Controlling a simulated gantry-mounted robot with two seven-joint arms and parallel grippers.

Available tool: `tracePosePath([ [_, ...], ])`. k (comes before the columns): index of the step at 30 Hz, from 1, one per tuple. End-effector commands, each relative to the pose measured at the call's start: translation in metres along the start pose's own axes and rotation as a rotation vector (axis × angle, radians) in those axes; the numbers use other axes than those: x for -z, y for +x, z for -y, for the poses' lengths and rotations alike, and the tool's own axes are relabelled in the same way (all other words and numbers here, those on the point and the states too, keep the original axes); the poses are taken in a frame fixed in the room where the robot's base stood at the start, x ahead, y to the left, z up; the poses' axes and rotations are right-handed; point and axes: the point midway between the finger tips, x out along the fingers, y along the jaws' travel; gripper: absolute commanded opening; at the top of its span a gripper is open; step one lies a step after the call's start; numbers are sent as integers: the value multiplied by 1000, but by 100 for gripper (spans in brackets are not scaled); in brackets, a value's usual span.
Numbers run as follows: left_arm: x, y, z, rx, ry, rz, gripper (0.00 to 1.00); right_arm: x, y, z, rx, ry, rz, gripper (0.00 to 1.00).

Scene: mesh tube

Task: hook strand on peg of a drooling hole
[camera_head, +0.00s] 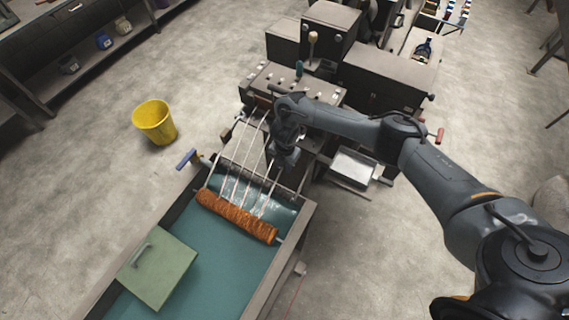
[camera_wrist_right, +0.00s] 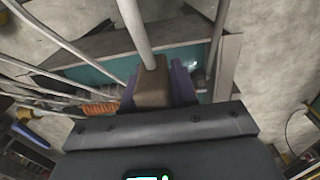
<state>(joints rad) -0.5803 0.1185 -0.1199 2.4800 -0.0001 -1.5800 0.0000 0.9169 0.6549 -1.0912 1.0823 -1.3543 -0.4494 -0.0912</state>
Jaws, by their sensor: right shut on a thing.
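Several pale strands (camera_head: 241,150) run from the front of the dark machine (camera_head: 291,88) down towards an orange-brown rough roller (camera_head: 237,215) over a teal tank. In the head view my right gripper (camera_head: 285,158) is low among the strands, between machine and roller, and its tips are hard to see. In the right wrist view the gripper (camera_wrist_right: 157,86) has purple jaws shut on a brown block (camera_wrist_right: 153,82). A pale rod or strand (camera_wrist_right: 135,30) meets this block; I cannot tell which it is. I cannot make out the pegs or holes. My left gripper is not in view.
The teal tank (camera_head: 205,268) has raised side walls, and a green lidded box (camera_head: 157,268) sits over its left side. A blue-handled part (camera_head: 186,158) sticks out left. A yellow bucket (camera_head: 155,122) stands on open floor. A metal tray (camera_head: 355,167) is right of the machine.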

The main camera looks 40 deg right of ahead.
Motion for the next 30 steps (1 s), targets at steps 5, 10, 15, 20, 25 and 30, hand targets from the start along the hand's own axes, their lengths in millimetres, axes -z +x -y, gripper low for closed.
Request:
tracePosePath([
  [5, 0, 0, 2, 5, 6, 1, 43, 0, 0, 0, 0, 0, 0, 0],
  [10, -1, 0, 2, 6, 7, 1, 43, 0, 1, 0, 0, 0, 0, 0],
  [15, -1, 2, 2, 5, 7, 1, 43, 0, 2, 0, 0, 0, 0, 0],
  [20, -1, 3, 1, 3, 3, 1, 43, 0, 4, 0, 0, 0, 0, 0],
  [25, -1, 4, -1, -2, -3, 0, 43, 0, 6, 0, 0, 0, 0, 0],
  [30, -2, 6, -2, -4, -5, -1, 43, 0, 8, 0, 0, 0, 0, 0],
])
